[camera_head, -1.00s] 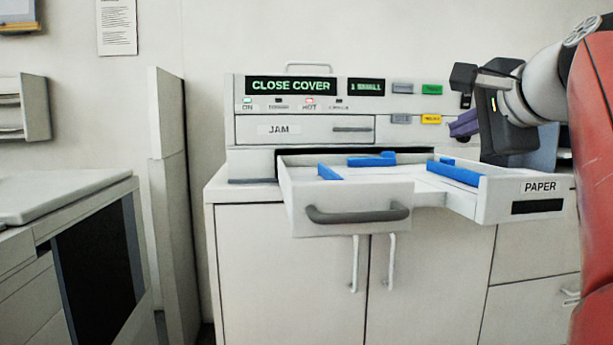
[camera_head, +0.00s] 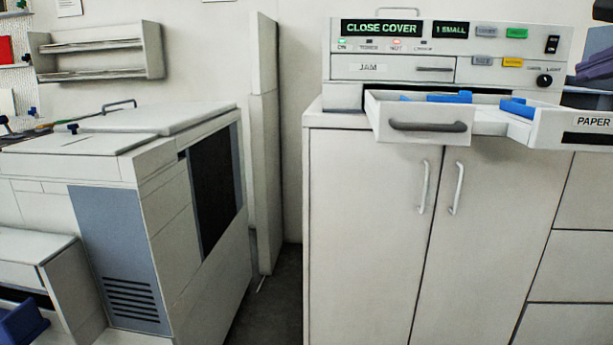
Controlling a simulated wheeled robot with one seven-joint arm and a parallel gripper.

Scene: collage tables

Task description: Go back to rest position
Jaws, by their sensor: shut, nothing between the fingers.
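My gripper and arm do not show in the head camera view now. The copier (camera_head: 345,97) stands on the white cabinet at the right, with its display reading "CLOSE COVER". Its front drawer (camera_head: 392,112) is pulled out and holds blue pieces (camera_head: 450,97). A tray marked "PAPER" (camera_head: 560,122) sticks out beside the drawer at the right edge. A narrow panel marked "JAM" (camera_head: 400,69) looks shut above the drawer.
The white cabinet (camera_head: 365,220) has two shut doors with upright handles. A large grey-white machine (camera_head: 170,200) stands at the left. A tall panel (camera_head: 264,150) and a narrow strip of dark floor (camera_head: 275,285) lie between them. A wall shelf (camera_head: 95,55) hangs at the upper left.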

